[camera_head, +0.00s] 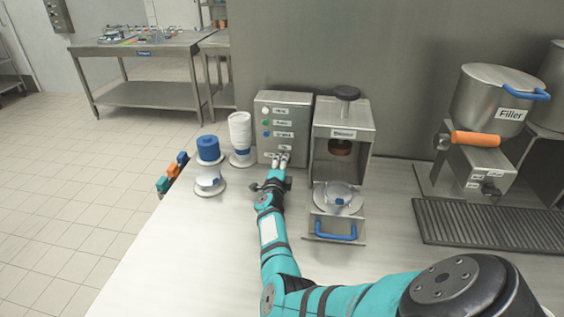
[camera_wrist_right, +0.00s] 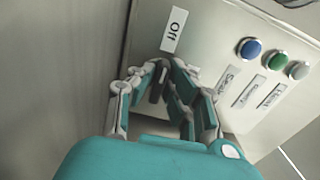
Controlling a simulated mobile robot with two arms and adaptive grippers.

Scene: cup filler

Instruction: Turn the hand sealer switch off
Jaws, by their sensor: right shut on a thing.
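The grey control box (camera_head: 284,103) stands at the back of the counter, left of the hand sealer (camera_head: 343,115), a metal machine with a dark knob on top. My right gripper (camera_head: 281,160) is at the lower front of the box. In the right wrist view its fingers (camera_wrist_right: 168,68) close around a small dark switch (camera_wrist_right: 156,86) beside the "Off" label (camera_wrist_right: 175,30) on the box (camera_wrist_right: 212,55). The fingers hide most of the switch, so I cannot tell its exact position. My left gripper is not in view.
Blue cups (camera_head: 208,148) and white stacked cups or lids (camera_head: 240,130) stand left of the box. The sealer's tray with a blue handle (camera_head: 336,233) sticks out at the front. The filler (camera_head: 492,105) stands at the right above a dark grate (camera_head: 490,226). The counter's front left is clear.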

